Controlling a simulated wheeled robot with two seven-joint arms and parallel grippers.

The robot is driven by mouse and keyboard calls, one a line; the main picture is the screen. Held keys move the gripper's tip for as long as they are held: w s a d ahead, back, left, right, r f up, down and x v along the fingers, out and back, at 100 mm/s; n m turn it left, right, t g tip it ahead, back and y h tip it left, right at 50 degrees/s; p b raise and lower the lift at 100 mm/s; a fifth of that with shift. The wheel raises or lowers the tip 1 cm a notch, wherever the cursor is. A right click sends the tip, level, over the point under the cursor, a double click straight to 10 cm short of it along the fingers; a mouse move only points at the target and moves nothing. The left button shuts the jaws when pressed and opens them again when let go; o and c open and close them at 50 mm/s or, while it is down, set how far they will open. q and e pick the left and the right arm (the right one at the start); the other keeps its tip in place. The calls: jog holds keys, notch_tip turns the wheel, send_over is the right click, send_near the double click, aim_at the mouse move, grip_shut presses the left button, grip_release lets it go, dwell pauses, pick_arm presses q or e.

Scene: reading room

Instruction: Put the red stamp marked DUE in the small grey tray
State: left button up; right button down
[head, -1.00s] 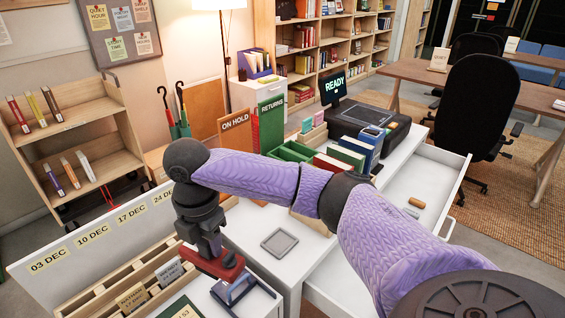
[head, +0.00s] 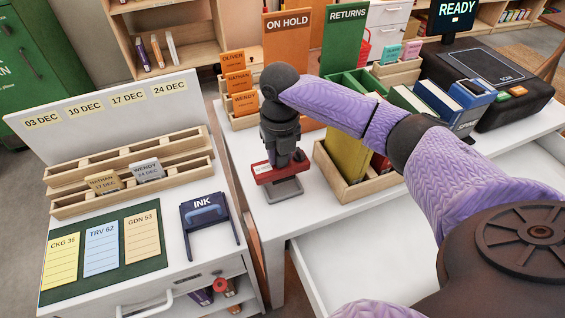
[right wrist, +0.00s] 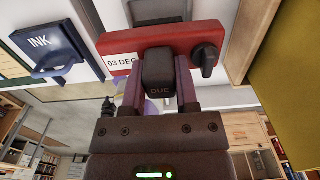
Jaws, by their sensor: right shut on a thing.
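The red stamp (head: 281,172) is held in my right gripper (head: 280,158), directly over the small grey tray (head: 285,192) on the white desk. In the right wrist view the red stamp (right wrist: 150,43) shows a white 03 DEC label, a black knob and a dark handle marked DUE. The fingers of my right gripper (right wrist: 159,88) are closed on both sides of that handle. The stamp covers much of the tray, and I cannot tell whether it touches it. My left gripper is not in view.
The blue INK pad (head: 208,215) stands on the left cabinet beside a green mat (head: 103,250) with cards. A wooden bin of books (head: 345,185) is close right of the tray. ON HOLD (head: 287,45) and RETURNS (head: 345,40) dividers stand behind. An open drawer (head: 370,255) lies in front.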

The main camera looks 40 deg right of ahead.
aim_at(281, 167)
notch_tip(281, 167, down, 4)
jog(key=shift+f+b, duration=0.1)
jog(key=shift+b, duration=0.65)
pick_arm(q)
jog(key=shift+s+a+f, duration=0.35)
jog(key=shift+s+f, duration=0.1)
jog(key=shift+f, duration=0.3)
pick_arm(e)
jog(key=c, duration=0.6)
grip_release()
jog(key=shift+c, duration=0.2)
jog(key=shift+o, duration=1.4)
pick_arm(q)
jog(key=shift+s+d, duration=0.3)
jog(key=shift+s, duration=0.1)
